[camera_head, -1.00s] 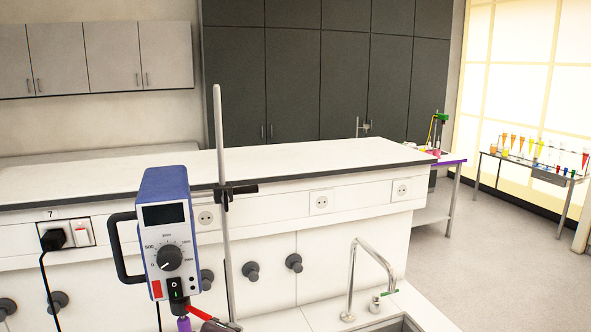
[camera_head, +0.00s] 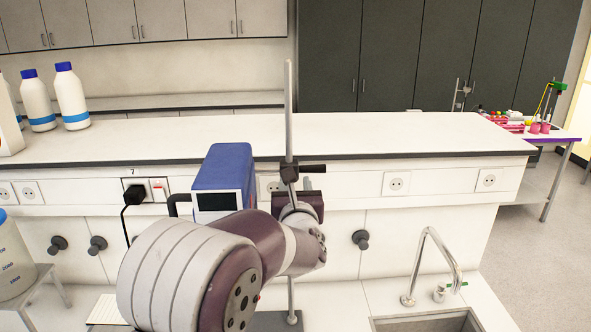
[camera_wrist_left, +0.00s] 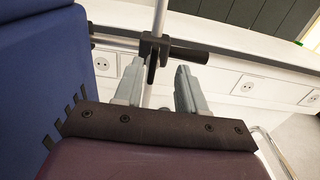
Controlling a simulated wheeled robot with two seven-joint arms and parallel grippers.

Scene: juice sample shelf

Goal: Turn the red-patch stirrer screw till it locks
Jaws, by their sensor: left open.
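The stirrer (camera_head: 222,166) is a blue box clamped to an upright metal rod (camera_head: 288,100). A black clamp (camera_head: 289,173) with a dark screw handle (camera_head: 313,168) pointing right sits on the rod. In the left wrist view, the handle (camera_wrist_left: 190,54) and clamp (camera_wrist_left: 152,48) are just beyond the fingertips. My left gripper (camera_wrist_left: 157,82) is open, its two grey fingers apart, with the rod between them in the picture. It appears empty; contact with the clamp cannot be told. My right gripper is not in view.
A white bench (camera_head: 400,133) with a raised ledge and wall sockets stands behind the stirrer. Bottles with blue caps (camera_head: 71,95) stand at left. A sink (camera_head: 425,322) with a curved tap (camera_head: 432,255) is at right.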

